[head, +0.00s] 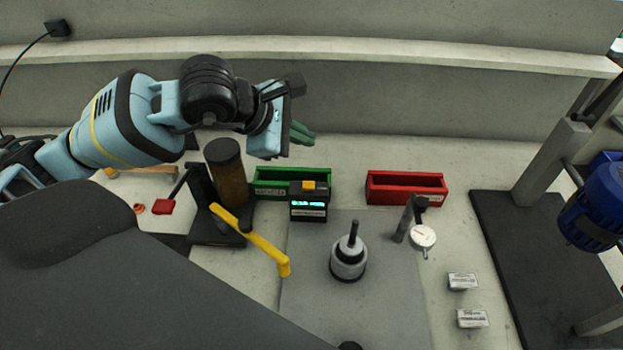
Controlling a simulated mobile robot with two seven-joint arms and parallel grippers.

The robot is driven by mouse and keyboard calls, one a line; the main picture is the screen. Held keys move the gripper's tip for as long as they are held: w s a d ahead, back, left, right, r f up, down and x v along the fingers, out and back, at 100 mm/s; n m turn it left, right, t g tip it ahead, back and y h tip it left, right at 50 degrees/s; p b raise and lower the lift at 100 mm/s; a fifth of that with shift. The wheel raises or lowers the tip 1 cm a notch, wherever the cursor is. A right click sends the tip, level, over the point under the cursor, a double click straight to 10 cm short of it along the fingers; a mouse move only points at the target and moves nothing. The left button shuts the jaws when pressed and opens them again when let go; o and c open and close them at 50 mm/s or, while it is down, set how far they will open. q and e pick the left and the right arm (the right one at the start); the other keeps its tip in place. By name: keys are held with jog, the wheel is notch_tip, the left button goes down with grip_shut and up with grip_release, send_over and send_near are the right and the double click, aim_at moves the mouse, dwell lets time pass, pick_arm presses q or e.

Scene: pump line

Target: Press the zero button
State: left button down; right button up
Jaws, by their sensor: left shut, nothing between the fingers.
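A small black readout box (309,209) with a lit cyan display stands on the bench in front of the green bin. An orange-yellow button (309,186) sits on its top. The lettering on the box is too small to read. My left gripper (303,133) comes in from the left, above and behind the box, with its green fingers together and nothing between them. It is apart from the button. My right gripper is not in view.
A green bin (264,174) and a red bin (405,173) stand at the back. A black press with a yellow lever (255,241) is left of the box. A metal part with a stem (349,258) and a dial gauge (422,236) stand in front.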

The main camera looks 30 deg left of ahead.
aim_at(303, 186)
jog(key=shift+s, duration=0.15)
